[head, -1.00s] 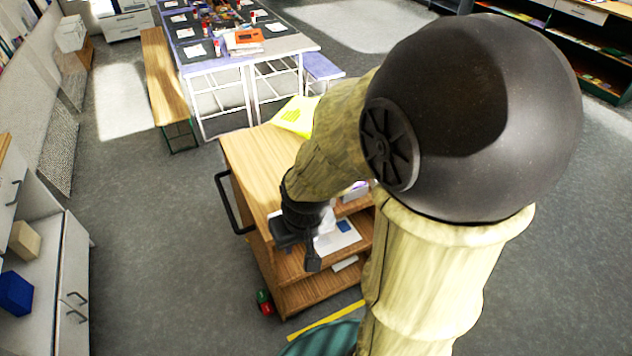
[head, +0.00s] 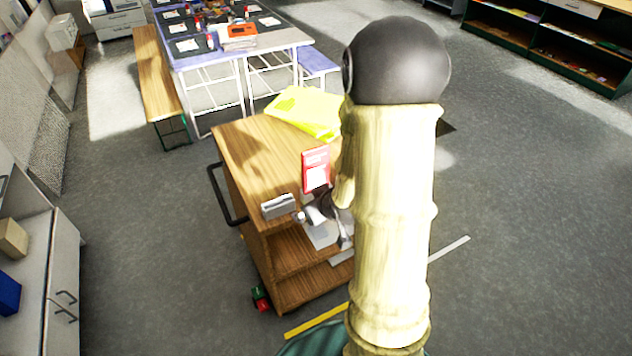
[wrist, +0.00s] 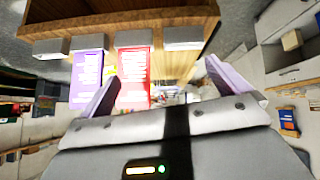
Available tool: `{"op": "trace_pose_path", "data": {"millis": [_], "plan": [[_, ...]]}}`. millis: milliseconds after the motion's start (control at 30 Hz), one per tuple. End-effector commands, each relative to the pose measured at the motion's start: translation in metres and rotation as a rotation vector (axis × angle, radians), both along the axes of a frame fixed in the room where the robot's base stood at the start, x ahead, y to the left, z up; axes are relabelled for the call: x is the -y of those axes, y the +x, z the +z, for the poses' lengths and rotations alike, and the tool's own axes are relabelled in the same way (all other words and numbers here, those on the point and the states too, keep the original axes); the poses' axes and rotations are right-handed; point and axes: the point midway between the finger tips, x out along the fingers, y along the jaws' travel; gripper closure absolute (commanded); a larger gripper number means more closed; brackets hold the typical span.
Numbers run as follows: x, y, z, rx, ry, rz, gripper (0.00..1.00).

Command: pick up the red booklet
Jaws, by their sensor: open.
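The red booklet (head: 316,160) stands upright at the edge of the wooden cart in the head view, with white on its lower part. In the wrist view the red booklet (wrist: 133,80) shows beyond my fingers, nearer the left finger, which partly overlaps it. A purple booklet (wrist: 86,72) stands beside it, to its left. My gripper (head: 318,212) is near the cart's edge, just below the red booklet in the head view. In the wrist view my gripper (wrist: 162,72) is open, with nothing held between its fingers. I cannot tell the exact distance to the booklet.
Grey holders (wrist: 133,38) line the wooden edge; one grey holder (head: 278,207) shows at the cart's corner. A yellow item (head: 305,110) lies at the back of the cart top (head: 250,150). A bench (head: 155,75) and cluttered table stand behind. Floor is free at right.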

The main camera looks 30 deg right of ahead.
Motion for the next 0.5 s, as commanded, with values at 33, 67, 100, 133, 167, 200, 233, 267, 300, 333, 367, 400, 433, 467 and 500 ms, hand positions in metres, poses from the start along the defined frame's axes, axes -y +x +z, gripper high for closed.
{"op": "trace_pose_path", "data": {"millis": [33,67,100,133,167,200,233,267,300,333,367,400,433,467,500], "plan": [[0.009,0.004,-0.019,0.045,0.010,0.008,0.00],[0.013,0.006,-0.024,0.077,0.015,0.016,0.00],[0.018,0.010,-0.030,0.124,0.023,0.026,0.00],[0.022,0.011,-0.034,0.158,0.030,0.032,0.00],[0.025,0.013,-0.039,0.193,0.038,0.037,0.00],[0.030,0.014,-0.044,0.241,0.049,0.043,0.00],[0.033,0.015,-0.047,0.278,0.058,0.046,0.00],[0.037,0.015,-0.050,0.317,0.068,0.048,0.00],[0.042,0.015,-0.053,0.368,0.082,0.048,0.00],[0.046,0.014,-0.056,0.408,0.093,0.045,0.00],[0.049,0.013,-0.058,0.449,0.104,0.043,0.00],[0.054,0.011,-0.060,0.505,0.120,0.037,0.00],[0.057,0.010,-0.061,0.547,0.132,0.033,0.00],[0.060,0.008,-0.061,0.587,0.143,0.027,0.00],[0.064,0.005,-0.062,0.638,0.156,0.018,0.00]]}}
